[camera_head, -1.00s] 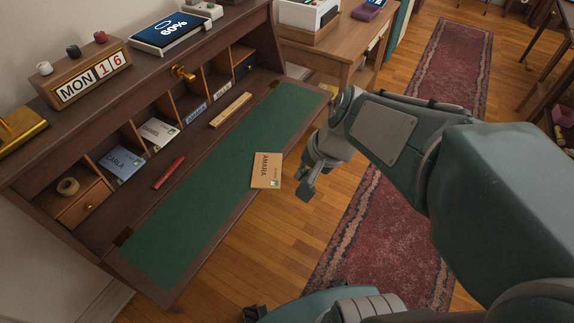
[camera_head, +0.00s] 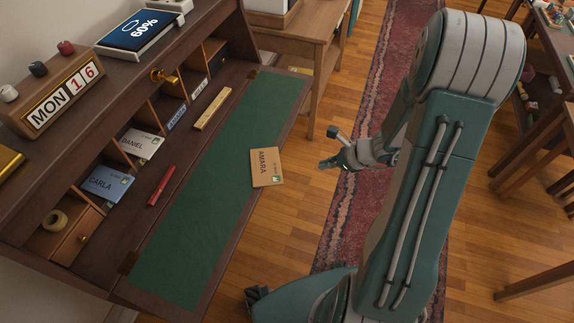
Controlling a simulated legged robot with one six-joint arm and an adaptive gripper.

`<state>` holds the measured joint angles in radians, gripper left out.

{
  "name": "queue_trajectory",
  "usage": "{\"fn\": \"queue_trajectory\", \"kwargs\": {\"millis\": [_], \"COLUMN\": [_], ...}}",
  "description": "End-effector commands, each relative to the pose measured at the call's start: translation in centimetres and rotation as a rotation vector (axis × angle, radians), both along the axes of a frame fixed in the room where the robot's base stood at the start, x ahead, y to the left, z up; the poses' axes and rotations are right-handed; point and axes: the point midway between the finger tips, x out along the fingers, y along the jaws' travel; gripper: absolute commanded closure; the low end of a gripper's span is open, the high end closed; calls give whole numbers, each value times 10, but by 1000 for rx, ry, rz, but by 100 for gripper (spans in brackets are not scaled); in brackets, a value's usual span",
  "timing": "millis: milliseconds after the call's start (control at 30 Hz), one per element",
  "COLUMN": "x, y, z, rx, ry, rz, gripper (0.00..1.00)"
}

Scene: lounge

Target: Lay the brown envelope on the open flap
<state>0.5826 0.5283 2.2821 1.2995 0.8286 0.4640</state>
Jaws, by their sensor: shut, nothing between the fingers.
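The brown envelope (camera_head: 265,169), marked AMARA, lies on the open flap (camera_head: 200,215) of the desk. The flap is a green panel with a dark wooden border. The envelope lies at the flap's front border, and its right part appears to reach past the edge. My gripper (camera_head: 325,164) is to the right of the envelope, apart from it, over the floor and near the rug. It is shut and empty.
Pigeonholes behind the flap hold other envelopes, such as CARLA (camera_head: 106,184) and DANIEL (camera_head: 141,143). A red pen (camera_head: 161,186) and a yellowish bar (camera_head: 212,109) lie before them. A side table (camera_head: 305,40) stands behind. Wooden furniture (camera_head: 535,150) is at right.

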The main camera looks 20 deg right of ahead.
Motion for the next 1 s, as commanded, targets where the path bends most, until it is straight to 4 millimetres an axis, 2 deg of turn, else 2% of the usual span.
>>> {"fn": "queue_trajectory", "kwargs": {"millis": [533,800,1000], "x": [39,60,63], "y": [61,87,91], "z": [-69,-66,-66], "rx": [-6,-7,-7], "ry": [3,-2,-1], "rz": [10,8,5], "gripper": [100,100,100]}}
